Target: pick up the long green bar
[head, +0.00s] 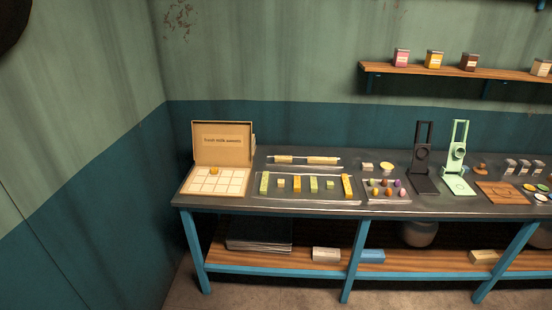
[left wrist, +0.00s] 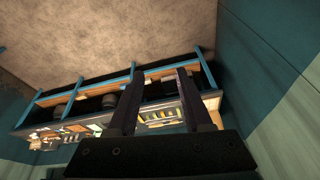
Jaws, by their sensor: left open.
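A long green bar (head: 264,184) stands at the left end of a row of bars on a clear tray (head: 310,202) on the dark table. Another, slightly shorter-looking green bar (head: 314,183) is further right in the row. My left gripper (left wrist: 158,76) is open and empty in the left wrist view, its two dark fingers apart. It is well away from the table, which appears tilted and distant beyond the fingers. The bars are too small there to tell apart. Neither gripper shows in the head view.
Yellow bars (head: 347,185) and small blocks share the tray. A second tray (head: 387,199) and black (head: 423,160) and green stands (head: 457,160) are right. Open floor lies in front of the table (head: 300,212).

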